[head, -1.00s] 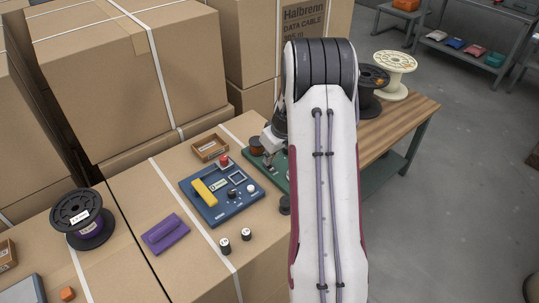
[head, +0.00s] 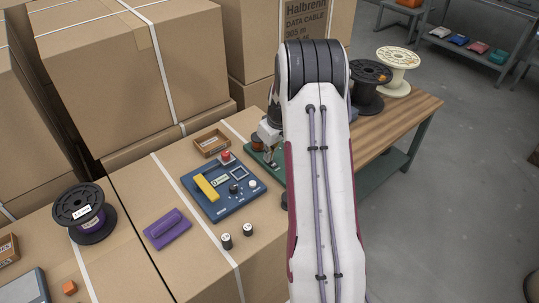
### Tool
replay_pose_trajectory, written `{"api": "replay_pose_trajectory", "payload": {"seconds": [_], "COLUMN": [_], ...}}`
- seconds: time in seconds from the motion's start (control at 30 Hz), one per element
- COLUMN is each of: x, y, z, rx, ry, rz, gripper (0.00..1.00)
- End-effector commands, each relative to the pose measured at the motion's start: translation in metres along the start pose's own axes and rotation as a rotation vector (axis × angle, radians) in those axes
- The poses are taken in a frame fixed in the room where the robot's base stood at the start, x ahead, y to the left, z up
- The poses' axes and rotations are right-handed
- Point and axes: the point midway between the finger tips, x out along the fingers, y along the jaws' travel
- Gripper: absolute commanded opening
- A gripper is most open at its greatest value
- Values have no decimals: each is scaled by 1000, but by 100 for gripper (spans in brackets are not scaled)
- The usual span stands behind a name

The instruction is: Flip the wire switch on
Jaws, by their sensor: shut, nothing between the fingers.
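My gripper (head: 271,160) is shut and empty. The blue control panel (head: 217,209) lies flat on the cardboard boxes.
An open brown tray (head: 212,143) lies behind the panel. A black spool (head: 84,212) stands left; black (head: 370,85) and cream (head: 398,70) spools stand on the wooden bench. Tall boxes rise behind.

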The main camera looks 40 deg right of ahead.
Motion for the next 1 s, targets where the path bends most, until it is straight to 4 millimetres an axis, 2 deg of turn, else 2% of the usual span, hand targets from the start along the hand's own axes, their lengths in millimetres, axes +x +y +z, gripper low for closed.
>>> {"api": "replay_pose_trajectory", "payload": {"seconds": [0.6, 1.0], "x": [10, 10], "y": [4, 5], "z": [-1, 0], "rx": [7, 9], "ry": [-181, -199], "rz": [16, 18], "gripper": [0, 0]}}
